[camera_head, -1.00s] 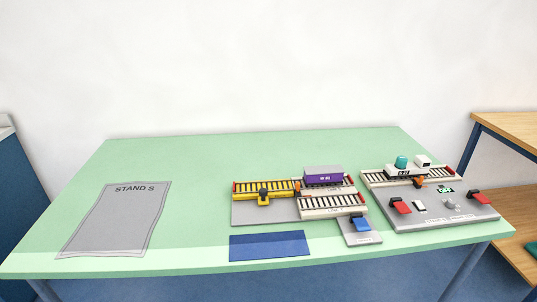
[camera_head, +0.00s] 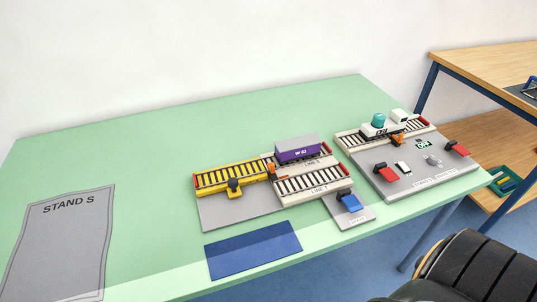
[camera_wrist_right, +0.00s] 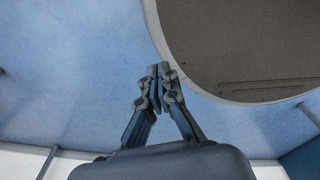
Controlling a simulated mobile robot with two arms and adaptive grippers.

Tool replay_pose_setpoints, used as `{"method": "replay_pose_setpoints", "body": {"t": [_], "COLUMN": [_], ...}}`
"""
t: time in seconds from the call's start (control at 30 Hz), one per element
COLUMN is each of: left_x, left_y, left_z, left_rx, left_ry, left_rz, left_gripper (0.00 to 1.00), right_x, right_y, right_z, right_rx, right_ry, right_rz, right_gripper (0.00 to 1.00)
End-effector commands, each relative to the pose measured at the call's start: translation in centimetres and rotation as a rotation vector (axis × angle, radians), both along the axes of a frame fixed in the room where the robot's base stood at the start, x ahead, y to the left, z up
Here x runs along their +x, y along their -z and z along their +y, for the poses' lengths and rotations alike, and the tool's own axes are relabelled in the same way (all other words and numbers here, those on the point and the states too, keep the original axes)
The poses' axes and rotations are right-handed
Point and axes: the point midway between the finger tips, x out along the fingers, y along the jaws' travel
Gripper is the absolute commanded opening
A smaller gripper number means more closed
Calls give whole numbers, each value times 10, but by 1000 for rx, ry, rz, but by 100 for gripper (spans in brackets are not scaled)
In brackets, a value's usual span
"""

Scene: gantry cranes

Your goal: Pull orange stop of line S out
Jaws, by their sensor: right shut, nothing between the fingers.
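In the head view, one orange stop (camera_head: 398,140) sits by the front of the white track (camera_head: 352,138) on the right-hand unit, just below a white wagon (camera_head: 376,128) with a teal load. A second small orange part (camera_head: 271,170) sits where the yellow track (camera_head: 215,180) meets the white tracks on the left-hand unit. A purple wagon (camera_head: 297,150) stands on the rear white track there. My right gripper (camera_wrist_right: 158,72) is shut and empty in the right wrist view, over blue floor. My left gripper is out of view.
A blue lever (camera_head: 350,203) stands before the left unit. A blue mat (camera_head: 253,250) and grey STAND S mat (camera_head: 60,245) lie flat. The green table (camera_head: 150,170) is clear between them.

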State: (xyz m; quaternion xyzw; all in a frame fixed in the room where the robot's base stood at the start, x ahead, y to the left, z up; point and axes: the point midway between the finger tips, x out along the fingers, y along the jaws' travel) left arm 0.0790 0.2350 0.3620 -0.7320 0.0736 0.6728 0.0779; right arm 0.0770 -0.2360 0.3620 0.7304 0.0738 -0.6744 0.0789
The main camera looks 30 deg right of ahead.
Motion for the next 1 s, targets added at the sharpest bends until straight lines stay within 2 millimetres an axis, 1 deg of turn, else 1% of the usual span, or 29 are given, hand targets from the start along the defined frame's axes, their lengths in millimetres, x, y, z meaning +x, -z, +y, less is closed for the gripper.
{"method": "replay_pose_setpoints", "body": {"t": [0.03, 0.07, 0.17, 0.27, 0.3, 0.37, 0.4, 0.47, 0.5, 0.57, 0.6, 0.67, 0.7, 0.8, 0.9, 1.0], "left_x": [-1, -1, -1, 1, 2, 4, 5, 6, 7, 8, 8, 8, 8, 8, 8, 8], "left_y": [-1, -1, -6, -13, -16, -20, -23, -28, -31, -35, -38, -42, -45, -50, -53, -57], "left_z": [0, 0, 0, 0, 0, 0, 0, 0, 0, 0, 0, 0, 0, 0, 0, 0], "left_rx": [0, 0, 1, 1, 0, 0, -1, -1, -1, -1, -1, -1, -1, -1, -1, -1], "left_ry": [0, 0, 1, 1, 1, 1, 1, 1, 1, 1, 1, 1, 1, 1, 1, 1], "left_rz": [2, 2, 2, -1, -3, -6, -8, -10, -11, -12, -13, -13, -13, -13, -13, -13], "left_gripper": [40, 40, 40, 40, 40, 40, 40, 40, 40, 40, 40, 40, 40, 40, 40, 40], "right_x": [9, 13, 36, 73, 91, 117, 133, 155, 169, 188, 199, 212, 220, 232, 236, 238], "right_y": [-2, -4, -16, -40, -54, -77, -94, -122, -141, -173, -194, -228, -251, -302, -339, -371], "right_z": [-1, 0, 3, 7, 10, 14, 16, 20, 22, 25, 28, 31, 34, 38, 40, 42], "right_rx": [-1, 0, 2, 5, 8, 12, 14, 19, 21, 26, 30, 36, 40, 48, 53, 57], "right_ry": [0, 1, 7, 15, 19, 24, 27, 31, 32, 34, 35, 36, 36, 35, 31, 28], "right_rz": [-11, -14, -31, -55, -66, -82, -92, -106, -116, -131, -140, -155, -165, -183, -196, -207], "right_gripper": [0, 0, 0, 0, 0, 0, 0, 0, 0, 0, 0, 0, 0, 0, 0, 0]}}
